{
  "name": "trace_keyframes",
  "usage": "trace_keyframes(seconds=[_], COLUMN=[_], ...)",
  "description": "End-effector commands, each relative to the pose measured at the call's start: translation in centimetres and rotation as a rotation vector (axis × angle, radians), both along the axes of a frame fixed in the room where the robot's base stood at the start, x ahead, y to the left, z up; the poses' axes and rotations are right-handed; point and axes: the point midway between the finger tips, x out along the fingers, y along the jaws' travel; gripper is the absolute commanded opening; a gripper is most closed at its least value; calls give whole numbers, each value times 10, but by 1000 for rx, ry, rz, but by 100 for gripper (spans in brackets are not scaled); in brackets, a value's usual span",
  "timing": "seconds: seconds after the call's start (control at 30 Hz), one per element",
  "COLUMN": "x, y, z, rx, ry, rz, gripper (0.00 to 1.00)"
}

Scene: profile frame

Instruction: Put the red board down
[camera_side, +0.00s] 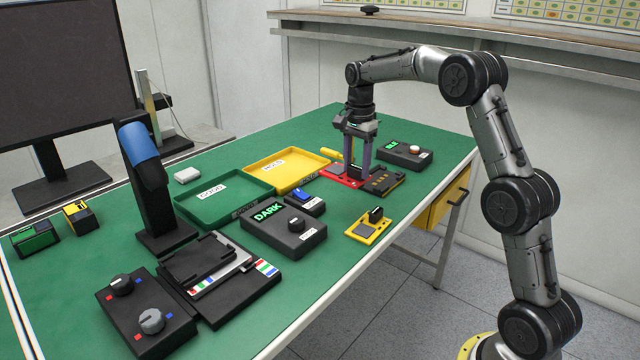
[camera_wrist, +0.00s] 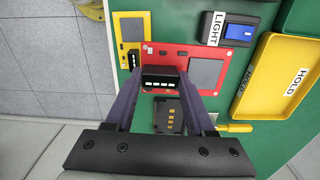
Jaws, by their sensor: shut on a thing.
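The red board (camera_side: 338,174) is at the far part of the green table, next to a dark fixture with gold contacts (camera_side: 384,182). In the wrist view the red board (camera_wrist: 198,50) carries a grey square and a black block (camera_wrist: 164,78) with white marks. My gripper (camera_side: 357,176) points down over the board. In the wrist view my gripper (camera_wrist: 164,85) has its fingers on both sides of the black block, shut on it. The board looks level and low, close to the table. I cannot tell whether it touches the table or the fixture.
The yellow HOLD tray (camera_side: 280,172) and the green tray (camera_side: 224,196) lie left of the board. A yellow board (camera_side: 368,226) lies nearer the front edge. A black box with a green display (camera_side: 405,153) stands behind. The LIGHT switch (camera_side: 305,199) and DARK box (camera_side: 284,228) stand nearby.

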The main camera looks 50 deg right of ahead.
Motion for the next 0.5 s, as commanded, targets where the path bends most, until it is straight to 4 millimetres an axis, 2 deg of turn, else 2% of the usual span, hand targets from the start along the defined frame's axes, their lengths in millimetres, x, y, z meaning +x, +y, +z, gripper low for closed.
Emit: trace_keyframes(seconds=[0.1, 0.33, 0.5], x=[22, 58, 79], y=[-9, -24, -33], z=[-11, -30, -60], rx=[0, 0, 1], ry=[0, 1, 2], rz=[1, 1, 1], gripper=[0, 0, 0])
